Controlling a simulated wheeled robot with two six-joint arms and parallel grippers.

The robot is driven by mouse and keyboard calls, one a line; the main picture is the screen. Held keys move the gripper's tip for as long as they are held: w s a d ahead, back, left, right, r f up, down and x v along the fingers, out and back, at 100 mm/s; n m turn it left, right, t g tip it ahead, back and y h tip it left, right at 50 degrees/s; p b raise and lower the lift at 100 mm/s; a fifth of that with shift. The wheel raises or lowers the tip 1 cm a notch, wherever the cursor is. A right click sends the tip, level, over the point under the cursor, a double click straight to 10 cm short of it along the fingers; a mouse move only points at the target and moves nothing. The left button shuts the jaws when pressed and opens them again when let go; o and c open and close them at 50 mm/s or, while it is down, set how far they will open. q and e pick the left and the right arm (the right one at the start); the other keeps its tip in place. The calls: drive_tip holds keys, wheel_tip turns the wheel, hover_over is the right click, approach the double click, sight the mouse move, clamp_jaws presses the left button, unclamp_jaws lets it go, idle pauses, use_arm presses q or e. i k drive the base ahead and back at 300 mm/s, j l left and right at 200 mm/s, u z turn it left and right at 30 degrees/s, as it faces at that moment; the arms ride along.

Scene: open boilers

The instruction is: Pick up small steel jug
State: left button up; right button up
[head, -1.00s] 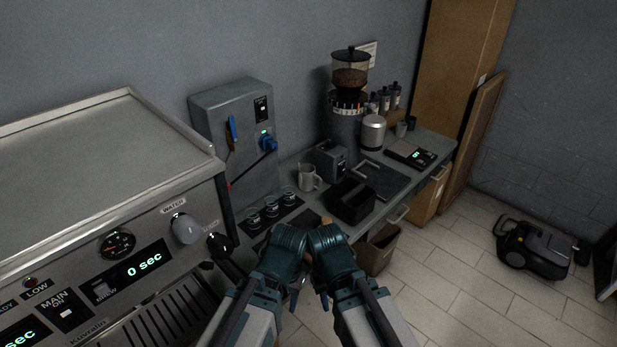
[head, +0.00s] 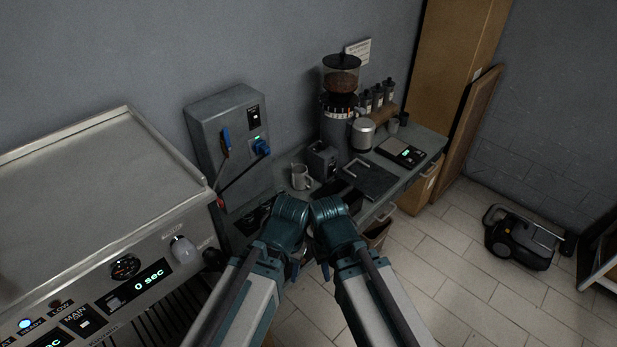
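A larger shiny steel vessel (head: 362,135) stands further back beside the grinder; I cannot tell for sure which of the two is the smaller jug named. My two arms rise from the bottom middle, their teal joints close together in front of the counter. Neither gripper's fingers show; they are hidden behind or below the arms. Neither arm touches a jug.
The espresso machine (head: 100,185) fills the left. A grey wall unit (head: 230,140), grinder (head: 340,120), dark tray (head: 369,179) and scale (head: 400,152) line the counter. A black vacuum-like machine (head: 522,240) stands on the floor at right. The tiled floor between is open.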

sight(300, 175)
drive_tip(key=i+l, duration=0.1)
drive_tip(key=l, duration=0.25)
drive_tip(key=i+l, duration=0.15)
drive_tip(key=l, duration=0.15)
drive_tip(key=i+l, duration=0.1)
drive_tip(key=l, duration=0.25)
drive_tip(key=i+l, duration=0.1)
drive_tip(key=l, duration=0.25)
drive_tip(key=i+l, duration=0.15)
drive_tip(key=l, duration=0.2)
drive_tip(key=l+u, duration=0.1)
drive_tip(key=u, duration=0.2)
drive_tip(key=l+u, duration=0.15)
drive_tip(key=u, duration=1.5)
